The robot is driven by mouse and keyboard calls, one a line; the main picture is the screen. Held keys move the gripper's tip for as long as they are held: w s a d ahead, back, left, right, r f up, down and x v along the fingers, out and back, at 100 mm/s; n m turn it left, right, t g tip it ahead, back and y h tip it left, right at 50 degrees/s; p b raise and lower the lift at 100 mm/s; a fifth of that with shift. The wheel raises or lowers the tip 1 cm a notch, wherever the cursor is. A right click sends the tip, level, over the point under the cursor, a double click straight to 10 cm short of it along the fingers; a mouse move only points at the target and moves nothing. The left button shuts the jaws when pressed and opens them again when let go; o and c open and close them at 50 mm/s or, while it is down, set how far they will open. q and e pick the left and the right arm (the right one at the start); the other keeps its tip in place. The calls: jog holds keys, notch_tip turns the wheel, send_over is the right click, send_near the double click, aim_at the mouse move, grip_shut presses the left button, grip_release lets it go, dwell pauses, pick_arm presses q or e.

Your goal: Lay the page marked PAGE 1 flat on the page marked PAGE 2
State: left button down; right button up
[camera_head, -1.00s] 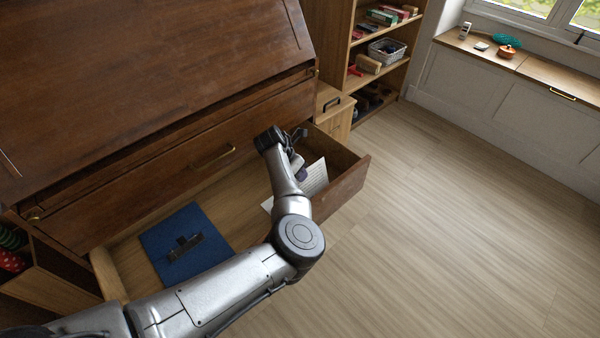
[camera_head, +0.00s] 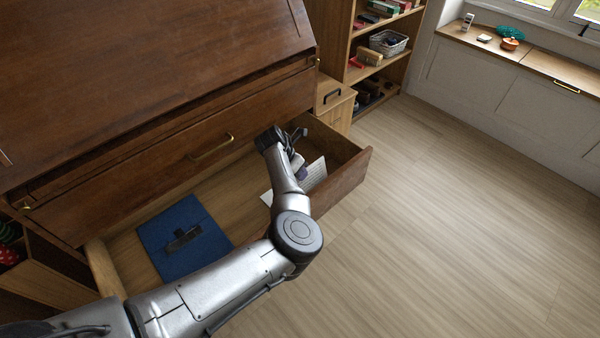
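White printed paper (camera_head: 315,173) shows in the right part of the open drawer, beside my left wrist. Another white edge (camera_head: 266,198) shows to the left of my forearm. My arm hides what lies between, so I cannot tell whether this is one page or two. The PAGE 1 and PAGE 2 marks cannot be read. My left gripper (camera_head: 299,134) is over the drawer's right end, near its back, above and behind the paper. Its fingers are small and dark, and I cannot tell whether they are open or hold anything. My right gripper is not in view.
The open drawer (camera_head: 345,185) belongs to a brown wooden desk (camera_head: 130,90). A blue flat item (camera_head: 160,240) with a dark object (camera_head: 184,239) on it lies in the drawer's left part. A shelf unit (camera_head: 350,45) stands behind. The floor at right is clear.

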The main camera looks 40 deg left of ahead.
pick_arm(q)
jog(key=shift+f, duration=0.3)
jog(key=c, duration=1.3)
grip_release()
jog(key=shift+r, duration=0.15)
jog(key=shift+s+a+r, duration=0.1)
jog(key=shift+a+r, duration=0.05)
jog(key=shift+r, duration=0.15)
jog(key=p+v, duration=0.5)
jog(key=v, duration=0.8)
